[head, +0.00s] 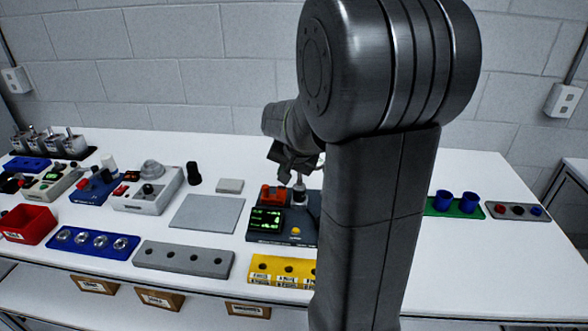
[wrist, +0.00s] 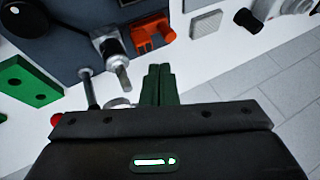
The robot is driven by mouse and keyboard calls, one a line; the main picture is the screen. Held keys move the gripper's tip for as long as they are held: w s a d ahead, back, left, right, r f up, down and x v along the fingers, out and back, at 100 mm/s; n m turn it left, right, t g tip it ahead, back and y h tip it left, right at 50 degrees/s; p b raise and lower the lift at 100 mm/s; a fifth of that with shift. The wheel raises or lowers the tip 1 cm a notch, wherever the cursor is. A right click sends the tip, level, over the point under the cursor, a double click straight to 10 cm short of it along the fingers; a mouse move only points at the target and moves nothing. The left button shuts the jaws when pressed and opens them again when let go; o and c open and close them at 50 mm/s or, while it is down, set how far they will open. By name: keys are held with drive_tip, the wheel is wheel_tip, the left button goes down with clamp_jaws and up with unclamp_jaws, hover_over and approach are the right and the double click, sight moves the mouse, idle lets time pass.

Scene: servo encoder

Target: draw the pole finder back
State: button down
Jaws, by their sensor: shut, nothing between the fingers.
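A dark station (head: 262,238) with a lit green display stands mid-table in the head view, partly behind my arm. It carries a red-orange block (head: 273,195) and a small metal part (head: 299,188). A thin dark rod (wrist: 88,90) is left of my fingers. I cannot tell which part is the pole finder. My gripper (wrist: 157,85) is shut and empty, with its tips near the shaft and block. In the head view my gripper (head: 297,164) is above the station's rear edge.
A grey flat plate (head: 207,213) lies left of the station. A yellow holder (head: 277,271) lies in front, and a green base with blue cups (head: 456,202) is right of my arm. A green block (wrist: 28,82) is close by in the wrist view.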

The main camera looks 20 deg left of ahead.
sight(264, 186)
drive_tip(key=shift+p+x, duration=0.55)
drive_tip(key=shift+x, duration=4.4)
drive_tip(key=shift+a, duration=0.1)
drive_tip(key=shift+s+a+p, duration=0.15)
drive_tip(key=shift+a+p, duration=0.05)
drive_tip(key=shift+a, duration=0.35)
drive_tip(key=shift+s+a+p, duration=0.15)
drive_tip(key=shift+a, duration=0.45)
drive_tip(key=shift+d+r, duration=0.1)
